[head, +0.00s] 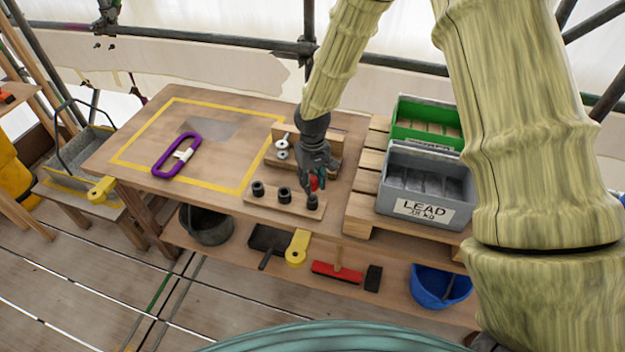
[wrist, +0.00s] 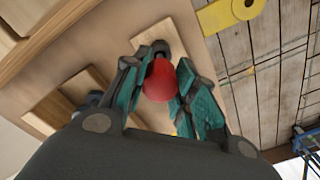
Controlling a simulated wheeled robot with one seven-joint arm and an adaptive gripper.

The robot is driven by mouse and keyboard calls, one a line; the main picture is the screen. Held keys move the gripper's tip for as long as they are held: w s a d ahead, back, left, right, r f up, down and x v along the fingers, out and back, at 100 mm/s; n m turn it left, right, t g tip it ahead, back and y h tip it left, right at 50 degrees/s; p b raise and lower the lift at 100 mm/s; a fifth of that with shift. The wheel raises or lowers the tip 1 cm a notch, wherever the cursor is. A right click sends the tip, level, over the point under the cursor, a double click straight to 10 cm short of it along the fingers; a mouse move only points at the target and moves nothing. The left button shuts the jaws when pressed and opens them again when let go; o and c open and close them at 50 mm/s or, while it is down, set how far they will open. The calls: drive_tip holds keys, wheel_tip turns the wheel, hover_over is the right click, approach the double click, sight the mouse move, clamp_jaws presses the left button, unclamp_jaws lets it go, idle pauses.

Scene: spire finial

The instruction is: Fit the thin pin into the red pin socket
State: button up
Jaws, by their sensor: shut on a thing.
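My gripper (head: 314,180) is over the right end of a narrow wooden strip (head: 270,199) on the bench. Its teal fingers are shut on a red rounded piece (wrist: 159,82), which looks like the head of the thin pin; no shaft shows. The strip carries three black sockets: a left one (head: 258,188), a middle one (head: 284,194) and a right one (head: 312,202). The red piece is just above or at the right socket; I cannot tell whether the pin is inside it. In the wrist view a dark socket (wrist: 157,49) shows just beyond the red piece. No socket looks red.
A wooden rack (head: 325,146) with grey round-headed pieces (head: 281,148) stands behind the strip. A grey LEAD crate (head: 425,190) and a green crate (head: 428,122) stand at right on pallet slats.

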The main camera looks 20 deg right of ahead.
drive_tip(key=shift+f+b, duration=0.7)
drive_tip(key=shift+f, duration=0.9)
drive_tip(key=o, duration=1.1)
wheel_tip(320, 180, up, 12)
drive_tip(key=shift+f, duration=0.1)
drive_tip(key=shift+d, duration=0.1)
idle(0.3)
